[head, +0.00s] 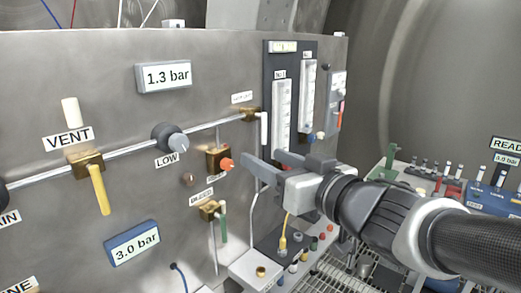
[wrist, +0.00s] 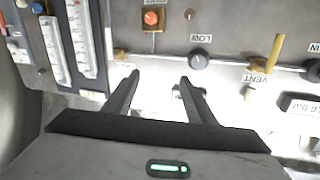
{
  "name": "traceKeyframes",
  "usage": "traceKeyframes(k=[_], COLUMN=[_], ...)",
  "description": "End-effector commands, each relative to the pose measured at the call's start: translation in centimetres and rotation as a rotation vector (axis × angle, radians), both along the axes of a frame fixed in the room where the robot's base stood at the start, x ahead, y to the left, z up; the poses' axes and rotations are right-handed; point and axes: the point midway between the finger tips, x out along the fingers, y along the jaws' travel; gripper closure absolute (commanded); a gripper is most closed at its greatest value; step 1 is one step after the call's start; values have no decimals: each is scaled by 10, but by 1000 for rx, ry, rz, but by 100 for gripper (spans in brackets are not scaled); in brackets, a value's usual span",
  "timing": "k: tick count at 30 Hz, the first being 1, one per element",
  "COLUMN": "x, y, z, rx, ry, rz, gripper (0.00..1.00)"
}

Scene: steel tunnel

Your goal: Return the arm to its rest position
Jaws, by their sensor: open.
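My gripper (head: 259,163) is open and empty in front of the steel panel, near the orange-red knob (head: 226,164) in the head view. In the wrist view its two fingers (wrist: 155,88) point toward the panel with a gap between them and nothing held. My arm reaches in from the right side of the head view.
The panel (head: 60,95) carries a yellow VENT lever (head: 101,190), a LOW knob (head: 170,138), 1.3 bar and 3.0 bar displays, and flow tubes (head: 281,118). A shelf with fittings (head: 262,270) juts out below. Colored blocks (head: 440,184) stand at the right.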

Motion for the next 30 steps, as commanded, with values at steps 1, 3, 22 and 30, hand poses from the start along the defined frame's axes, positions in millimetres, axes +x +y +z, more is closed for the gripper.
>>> traceKeyframes(k=[1,3,22,30], x=[9,17,-157,-160], y=[-25,-65,-126,-124], z=[6,2,-105,-107], rx=[-40,-106,-406,-410], ry=[8,59,947,958], rz=[-115,-286,-491,-482], gripper=[49,49,49,49])
